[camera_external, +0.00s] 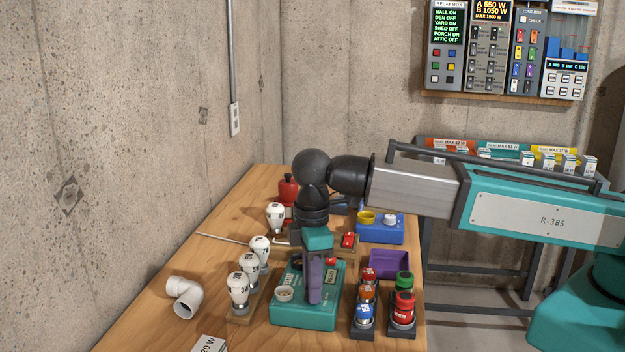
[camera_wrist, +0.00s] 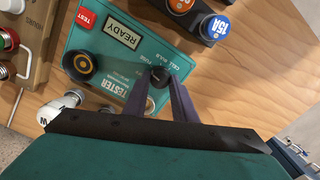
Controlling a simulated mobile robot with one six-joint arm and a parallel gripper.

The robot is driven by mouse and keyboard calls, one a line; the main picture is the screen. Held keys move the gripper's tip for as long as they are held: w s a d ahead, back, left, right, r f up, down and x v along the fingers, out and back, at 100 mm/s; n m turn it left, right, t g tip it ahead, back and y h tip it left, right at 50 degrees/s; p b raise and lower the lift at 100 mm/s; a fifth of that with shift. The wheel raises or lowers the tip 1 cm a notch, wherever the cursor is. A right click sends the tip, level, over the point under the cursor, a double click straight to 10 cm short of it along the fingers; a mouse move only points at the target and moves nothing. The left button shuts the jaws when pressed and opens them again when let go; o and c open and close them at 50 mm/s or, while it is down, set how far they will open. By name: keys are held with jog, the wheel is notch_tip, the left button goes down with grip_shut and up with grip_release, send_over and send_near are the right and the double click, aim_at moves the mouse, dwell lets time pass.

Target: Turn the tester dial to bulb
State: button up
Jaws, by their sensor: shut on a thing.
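The teal tester (camera_external: 290,318) stands on the wooden bench in the external view. In the wrist view the tester (camera_wrist: 112,62) shows a display reading READY (camera_wrist: 122,32), a red TEST button (camera_wrist: 85,17) and a round socket with a yellow ring (camera_wrist: 79,65). The small dark dial (camera_wrist: 158,77) has markings beside it, one reading CELL BULB; its exact pointing is unclear. My gripper (camera_wrist: 155,92) is shut on the dial, with a purple finger on each side. In the external view my gripper (camera_external: 314,298) points down onto the tester and hides the dial.
White bulbs (camera_external: 250,265) stand in a row left of the tester. Fuses (camera_external: 404,306) stand in dark holders to its right, near a purple tray (camera_external: 388,263). A white pipe elbow (camera_external: 184,297) lies at left. A blue box (camera_external: 380,228) is behind.

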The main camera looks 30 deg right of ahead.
jog(key=m, duration=0.5)
jog(key=shift+p, duration=0.4)
jog(key=m, duration=0.6)
jog(key=o, duration=1)
jog(key=shift+o, duration=0.2)
jog(key=shift+r+p, duration=0.1)
jog(key=shift+p, duration=0.25)
notch_tip(320, 180, up, 14)
jog(key=p, duration=0.8)
jog(key=shift+f+p, duration=0.2)
jog(key=shift+p, duration=0.2)
